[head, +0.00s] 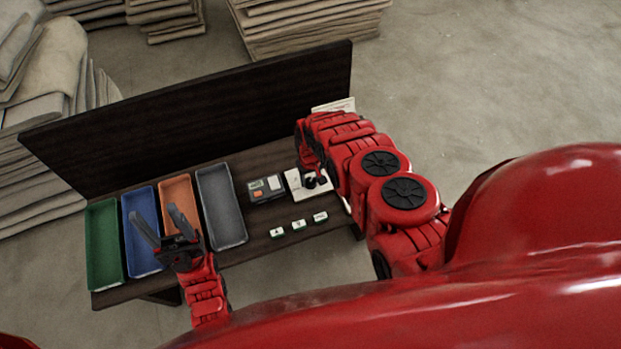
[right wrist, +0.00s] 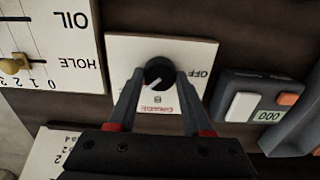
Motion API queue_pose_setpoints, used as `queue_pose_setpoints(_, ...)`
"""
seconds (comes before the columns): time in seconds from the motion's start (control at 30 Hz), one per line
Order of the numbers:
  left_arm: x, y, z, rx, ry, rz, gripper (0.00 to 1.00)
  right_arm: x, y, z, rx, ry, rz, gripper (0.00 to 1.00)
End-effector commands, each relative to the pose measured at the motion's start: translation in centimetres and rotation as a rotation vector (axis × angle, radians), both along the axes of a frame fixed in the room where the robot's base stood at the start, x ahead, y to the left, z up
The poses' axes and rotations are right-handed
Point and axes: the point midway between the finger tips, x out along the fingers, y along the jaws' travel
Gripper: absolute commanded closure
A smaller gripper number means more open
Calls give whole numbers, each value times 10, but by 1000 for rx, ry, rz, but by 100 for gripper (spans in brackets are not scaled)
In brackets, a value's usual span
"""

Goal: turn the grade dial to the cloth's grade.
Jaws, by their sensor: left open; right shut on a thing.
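The grade dial is a black round knob (right wrist: 158,74) on a white plate (right wrist: 120,50), with "OFF" and red "GRADE" lettering that appears upside down in the right wrist view. A pale pointer line shows on the knob. My right gripper (right wrist: 160,82) is shut on the knob, one finger at each side. In the head view the white plate (head: 292,180) is partly hidden by my right arm. My left gripper (head: 158,226) is open and empty above the blue and orange trays. No cloth shows clearly on the table.
Green (head: 103,245), blue (head: 133,205), orange (head: 172,190) and grey (head: 222,205) trays line the table's left. A device with a display (head: 266,189) and small white labelled blocks (head: 299,225) are near the dial. A slider panel marked OIL and HOLE (right wrist: 50,45) is beside it.

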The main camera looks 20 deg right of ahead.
Motion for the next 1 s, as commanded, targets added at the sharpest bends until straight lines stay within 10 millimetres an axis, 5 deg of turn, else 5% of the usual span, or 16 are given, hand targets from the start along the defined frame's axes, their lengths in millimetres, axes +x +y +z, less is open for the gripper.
queue_pose_setpoints(0.3,0,0,0,0,0,0,43,1,0,1,0,-3,-3,100)
queue_pose_setpoints(0.33,0,0,0,0,0,0,43,1,0,1,0,-3,-3,45)
queue_pose_setpoints(0.47,0,0,0,0,0,0,43,1,0,0,0,-2,-2,21)
queue_pose_setpoints(1.0,0,0,0,0,0,0,43,2,0,14,0,-1,-1,20)
